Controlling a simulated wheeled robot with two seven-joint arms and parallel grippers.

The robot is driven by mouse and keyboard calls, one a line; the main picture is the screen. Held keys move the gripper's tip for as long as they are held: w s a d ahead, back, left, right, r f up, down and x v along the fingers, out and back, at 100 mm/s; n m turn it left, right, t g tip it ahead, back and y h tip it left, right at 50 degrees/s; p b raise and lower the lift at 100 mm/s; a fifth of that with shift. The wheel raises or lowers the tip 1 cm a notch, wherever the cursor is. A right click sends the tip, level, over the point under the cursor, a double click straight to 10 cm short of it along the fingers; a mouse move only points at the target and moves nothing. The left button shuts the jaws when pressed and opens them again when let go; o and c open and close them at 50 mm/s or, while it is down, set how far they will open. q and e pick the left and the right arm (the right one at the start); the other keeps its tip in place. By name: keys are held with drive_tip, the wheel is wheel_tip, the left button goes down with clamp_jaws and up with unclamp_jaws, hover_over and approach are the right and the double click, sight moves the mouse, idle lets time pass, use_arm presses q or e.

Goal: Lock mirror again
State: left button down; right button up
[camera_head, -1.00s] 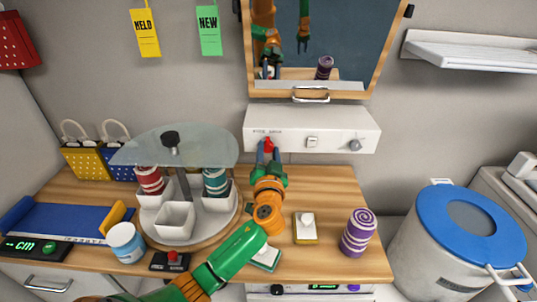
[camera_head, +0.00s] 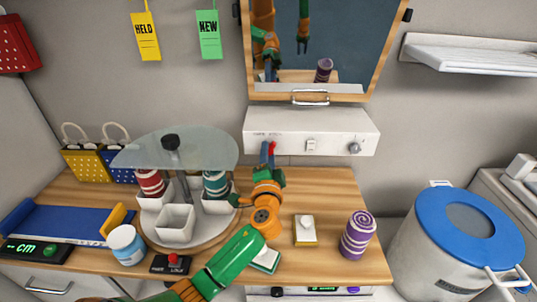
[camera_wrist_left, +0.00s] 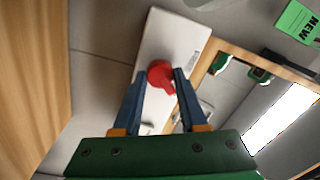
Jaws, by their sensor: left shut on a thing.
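The mirror (camera_head: 345,45) in its wooden frame hangs on the wall at top centre, with a handle (camera_head: 311,97) at its lower edge. Below it is a white panel (camera_head: 330,133) with a red knob (camera_head: 272,147) at its left end. My left gripper (camera_head: 268,150) reaches up to the panel, its blue fingers shut on the red knob. In the left wrist view the red knob (camera_wrist_left: 160,74) sits between the fingertips, its pointer tilted toward the lower right.
The panel also carries a white switch (camera_head: 311,145) and a grey knob (camera_head: 355,148). On the wooden counter stand a carousel (camera_head: 175,240) with a glass top, a purple spiral jar (camera_head: 358,234) and a white jar (camera_head: 127,244). A blue-lidded bin (camera_head: 455,245) stands at right.

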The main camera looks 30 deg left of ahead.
use_arm(q)
drive_tip(key=shift+r, duration=0.2)
idle(0.3)
drive_tip(key=c, duration=0.5)
unclamp_jaws()
drive_tip(key=shift+c, duration=0.2)
drive_tip(key=shift+o, duration=0.4)
drive_tip(key=shift+a+f, duration=0.15)
drive_tip(key=b+v, duration=0.1)
drive_tip(key=v, duration=0.6)
